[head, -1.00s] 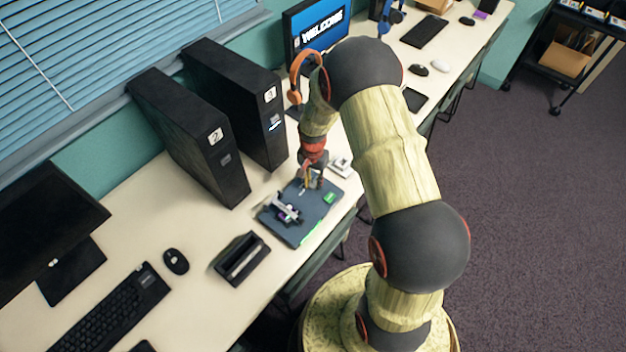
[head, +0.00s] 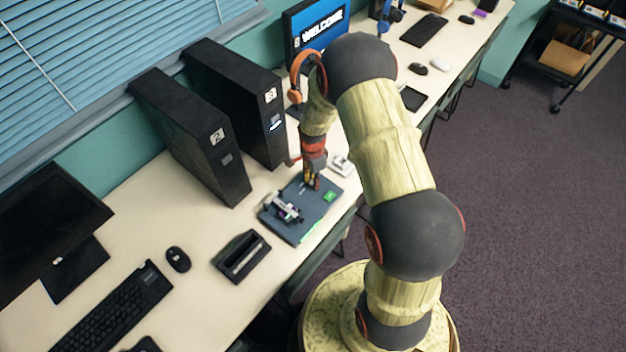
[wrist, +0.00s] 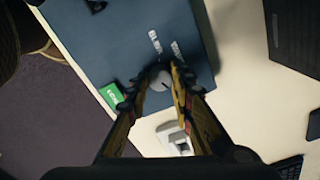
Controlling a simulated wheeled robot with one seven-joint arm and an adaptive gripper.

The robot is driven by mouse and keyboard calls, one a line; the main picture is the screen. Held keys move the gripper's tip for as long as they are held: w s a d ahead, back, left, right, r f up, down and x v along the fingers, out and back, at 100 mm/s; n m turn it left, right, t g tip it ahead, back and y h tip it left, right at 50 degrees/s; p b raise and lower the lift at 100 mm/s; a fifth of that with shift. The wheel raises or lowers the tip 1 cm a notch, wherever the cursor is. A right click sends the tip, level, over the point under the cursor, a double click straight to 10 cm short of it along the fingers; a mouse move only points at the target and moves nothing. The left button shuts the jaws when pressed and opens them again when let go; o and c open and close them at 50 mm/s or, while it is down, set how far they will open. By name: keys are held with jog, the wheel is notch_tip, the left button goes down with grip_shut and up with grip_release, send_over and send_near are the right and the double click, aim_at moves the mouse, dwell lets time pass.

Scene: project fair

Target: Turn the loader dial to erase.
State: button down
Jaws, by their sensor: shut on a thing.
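The loader is a flat blue-grey unit (head: 308,214) on the table, also in the wrist view (wrist: 105,38). Its small grey round dial (wrist: 160,79) has a dark mark on its face. My gripper (wrist: 159,75) has a finger on each side of the dial and is shut on it. Two small white labels (wrist: 155,42) (wrist: 178,50) sit beside the dial; their words are too small to read. In the head view my gripper (head: 312,186) is down at the loader's far part and hides the dial. A green label (head: 329,196) lies near it.
A small device (head: 284,208) sits on the loader's left part. A white item (head: 342,165) stands just beyond the loader. Two black computer towers (head: 190,135) (head: 240,100) stand behind it. A black holder (head: 241,257) is at the near left.

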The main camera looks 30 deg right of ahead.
dwell(0.4)
jog(key=c, duration=1.5)
grip_release()
jog(key=shift+c, duration=0.2)
jog(key=shift+r, duration=0.15)
notch_tip(320, 180, up, 12)
